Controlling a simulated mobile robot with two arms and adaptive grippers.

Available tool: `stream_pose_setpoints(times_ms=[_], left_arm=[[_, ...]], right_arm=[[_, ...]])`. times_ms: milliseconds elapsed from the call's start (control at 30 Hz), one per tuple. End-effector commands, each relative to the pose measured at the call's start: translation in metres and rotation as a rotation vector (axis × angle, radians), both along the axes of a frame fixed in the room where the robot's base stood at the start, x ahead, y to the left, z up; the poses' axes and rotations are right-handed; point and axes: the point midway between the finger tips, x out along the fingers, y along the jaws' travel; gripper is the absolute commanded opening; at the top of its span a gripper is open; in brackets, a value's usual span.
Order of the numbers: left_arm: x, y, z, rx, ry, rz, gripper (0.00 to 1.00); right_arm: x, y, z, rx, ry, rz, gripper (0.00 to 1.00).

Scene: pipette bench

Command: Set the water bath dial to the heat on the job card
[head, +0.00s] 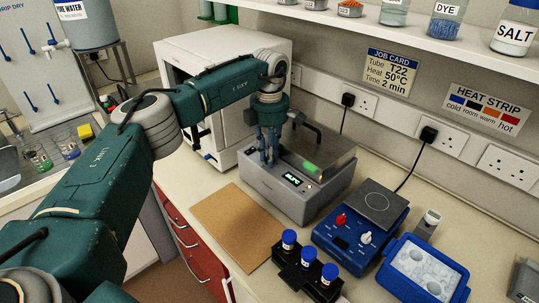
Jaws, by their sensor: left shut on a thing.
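The water bath (276,193) is a grey box with a metal lid (325,150) in the middle of the bench. Its small lit display (292,179) shows green characters too small to read surely. My left gripper (268,158) reaches down from above to the left end of the bath's sloping front panel. It is shut on the dial there, which its fingers hide. The job card (389,73) on the wall reads Tube T22, Heat 50°C, Time 2 min. My right gripper is not in view.
A white box-shaped appliance (215,45) stands behind my left arm. A brown mat (233,225) lies before the bath. To the right are a blue hotplate (345,240), a black rack (291,262) of blue-capped tubes and a blue ice tray (395,285). A shelf (430,35) overhangs the back.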

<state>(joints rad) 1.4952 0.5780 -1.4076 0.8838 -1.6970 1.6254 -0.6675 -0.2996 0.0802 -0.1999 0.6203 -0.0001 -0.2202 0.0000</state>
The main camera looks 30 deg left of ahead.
Motion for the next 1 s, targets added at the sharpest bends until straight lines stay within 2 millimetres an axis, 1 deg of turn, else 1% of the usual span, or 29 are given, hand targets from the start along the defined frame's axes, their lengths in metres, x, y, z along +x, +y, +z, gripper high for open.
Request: stream_pose_setpoints(times_ms=[600,800,1000], left_arm=[[0.0018,0.0004,0.0024,0.0,-0.007,-0.579,0.0],[0.0019,0.0004,0.0026,0.001,-0.007,-0.736,0.0],[0.0019,0.0004,0.0028,0.002,-0.008,-0.85,0.0]], right_arm=[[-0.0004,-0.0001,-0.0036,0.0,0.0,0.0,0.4],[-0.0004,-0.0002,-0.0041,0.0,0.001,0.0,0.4],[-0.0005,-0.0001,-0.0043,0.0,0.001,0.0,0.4]])
